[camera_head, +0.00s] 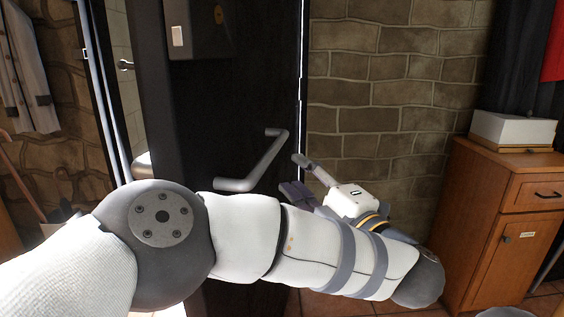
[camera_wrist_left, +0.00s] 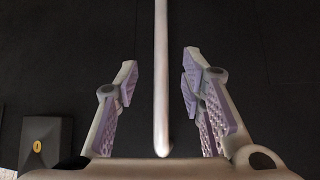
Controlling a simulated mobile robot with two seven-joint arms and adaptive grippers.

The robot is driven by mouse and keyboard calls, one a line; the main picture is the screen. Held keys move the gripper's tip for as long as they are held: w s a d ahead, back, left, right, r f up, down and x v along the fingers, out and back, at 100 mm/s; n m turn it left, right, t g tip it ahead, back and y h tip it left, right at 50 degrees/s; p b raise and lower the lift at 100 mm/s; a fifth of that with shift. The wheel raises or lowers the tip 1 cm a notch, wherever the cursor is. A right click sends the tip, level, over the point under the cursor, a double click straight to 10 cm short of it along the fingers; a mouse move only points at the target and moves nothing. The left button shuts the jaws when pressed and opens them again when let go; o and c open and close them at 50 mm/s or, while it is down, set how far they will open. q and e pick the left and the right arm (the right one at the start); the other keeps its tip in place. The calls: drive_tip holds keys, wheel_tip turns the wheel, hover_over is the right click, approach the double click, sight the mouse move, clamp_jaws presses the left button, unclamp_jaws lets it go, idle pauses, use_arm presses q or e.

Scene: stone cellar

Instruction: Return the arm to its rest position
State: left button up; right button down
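My left arm crosses the head view from the left and bends back, so its gripper (camera_head: 296,175) points left toward the dark door's (camera_head: 220,118) bar handle (camera_head: 262,163). In the left wrist view the two purple-padded fingers (camera_wrist_left: 158,82) stand wide apart. The handle (camera_wrist_left: 161,120) runs lengthwise in the picture between them, with a gap on each side. The fingers do not close on it; the exact depth between the fingers and the bar is hard to tell. My right gripper is not in view.
The door stands ajar, with a bright opening at its left. A black lock box (camera_head: 197,28) is on the door. A stone wall (camera_head: 385,90) is behind. A wooden cabinet (camera_head: 500,215) with a white box (camera_head: 512,129) stands right. A coat (camera_head: 25,75) hangs at far left.

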use_arm(q)
drive_tip(key=shift+v, duration=0.95)
